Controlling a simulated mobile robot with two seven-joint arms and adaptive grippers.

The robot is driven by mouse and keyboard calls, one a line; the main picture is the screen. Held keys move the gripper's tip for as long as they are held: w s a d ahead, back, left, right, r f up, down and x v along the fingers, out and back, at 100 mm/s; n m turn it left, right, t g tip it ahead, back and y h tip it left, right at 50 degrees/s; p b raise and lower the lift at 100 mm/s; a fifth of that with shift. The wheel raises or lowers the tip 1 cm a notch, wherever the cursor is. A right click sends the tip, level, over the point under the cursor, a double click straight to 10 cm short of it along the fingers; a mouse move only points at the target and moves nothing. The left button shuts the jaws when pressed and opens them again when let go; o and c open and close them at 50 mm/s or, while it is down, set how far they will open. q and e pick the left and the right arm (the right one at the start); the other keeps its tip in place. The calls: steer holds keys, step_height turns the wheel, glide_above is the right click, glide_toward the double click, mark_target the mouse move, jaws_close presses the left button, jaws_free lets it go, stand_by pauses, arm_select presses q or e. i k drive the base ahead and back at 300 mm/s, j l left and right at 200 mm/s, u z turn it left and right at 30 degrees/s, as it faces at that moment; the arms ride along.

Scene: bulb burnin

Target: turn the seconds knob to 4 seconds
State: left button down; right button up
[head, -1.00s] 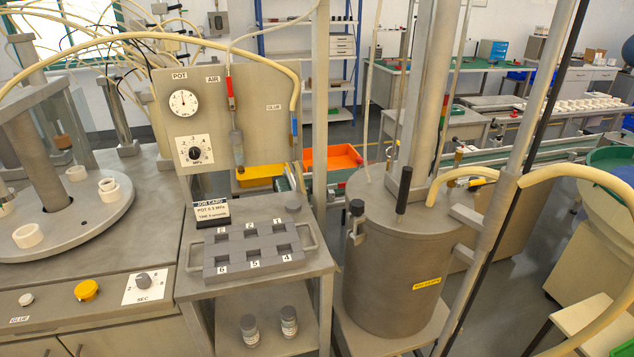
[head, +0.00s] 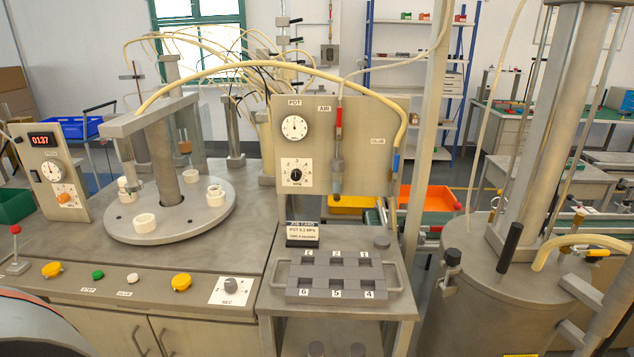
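The seconds knob (head: 231,284) is a small grey knob on a white scale plate marked SEC (head: 232,292). It sits at the right end of the sloped front panel of the machine. The scale digits and the knob's pointer are too small to read for certain. The job card (head: 303,234) stands behind the grey block tray; its print shows POT and a second, small line that I cannot read surely now. Neither of my grippers shows in the head view.
Yellow buttons (head: 181,282), a green button (head: 98,274) and a small red-topped lever (head: 16,250) line the same panel. A grey numbered tray (head: 336,276) stands right of the knob. The round turntable (head: 170,228) is behind. A large tank (head: 480,300) stands at right.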

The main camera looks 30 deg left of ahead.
mark_target(231, 287)
steer(key=u, duration=2.25)
